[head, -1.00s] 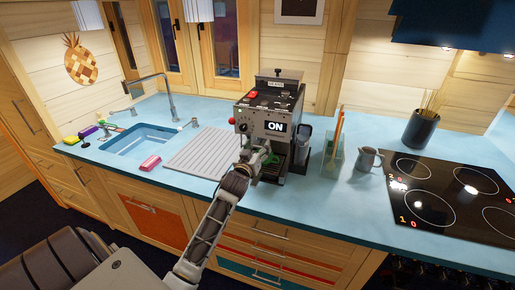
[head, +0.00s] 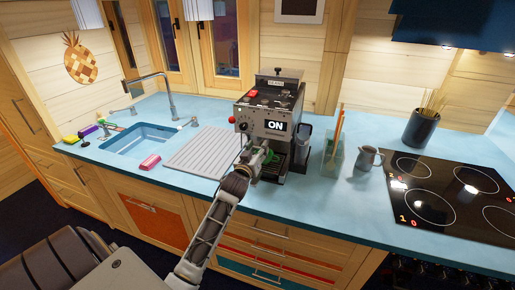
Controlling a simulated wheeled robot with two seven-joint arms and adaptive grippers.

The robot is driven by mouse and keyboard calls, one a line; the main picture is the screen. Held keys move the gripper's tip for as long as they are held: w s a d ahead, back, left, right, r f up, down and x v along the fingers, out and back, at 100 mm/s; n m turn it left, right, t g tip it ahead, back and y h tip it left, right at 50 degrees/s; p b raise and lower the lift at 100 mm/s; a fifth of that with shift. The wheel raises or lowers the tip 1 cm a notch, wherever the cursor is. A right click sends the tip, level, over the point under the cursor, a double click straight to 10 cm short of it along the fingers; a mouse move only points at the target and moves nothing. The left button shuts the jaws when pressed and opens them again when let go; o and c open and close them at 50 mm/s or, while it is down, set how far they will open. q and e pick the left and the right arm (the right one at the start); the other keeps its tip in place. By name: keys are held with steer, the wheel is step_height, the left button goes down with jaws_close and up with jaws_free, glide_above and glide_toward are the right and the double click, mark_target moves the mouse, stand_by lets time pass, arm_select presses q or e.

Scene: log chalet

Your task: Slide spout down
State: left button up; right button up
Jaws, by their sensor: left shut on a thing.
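The coffee machine (head: 278,122) stands on the blue counter with a sign reading ON on its front. My left gripper (head: 260,158) is at the lower left of its front, below the red-tipped lever. It is shut on a part there that I take to be the spout; the fingers and arm hide most of it, and a bit of green shows beside them. A grated drip area lies to the right of the gripper, under the machine's front. My right gripper is not in view.
A ribbed drainboard (head: 203,152) and a sink (head: 139,140) lie to the left. A clear container (head: 333,162) with sticks, a metal jug (head: 368,157) and a black cooktop (head: 455,198) are to the right. Bare counter lies in front of the container.

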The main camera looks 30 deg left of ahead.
arm_select(q)
steer(key=shift+f+b, duration=0.45)
steer(key=shift+f, duration=1.75)
steer(key=o, duration=1.4)
steer(key=shift+r, duration=0.1)
steer(key=shift+s, duration=0.1)
steer(key=shift+v, duration=5.9)
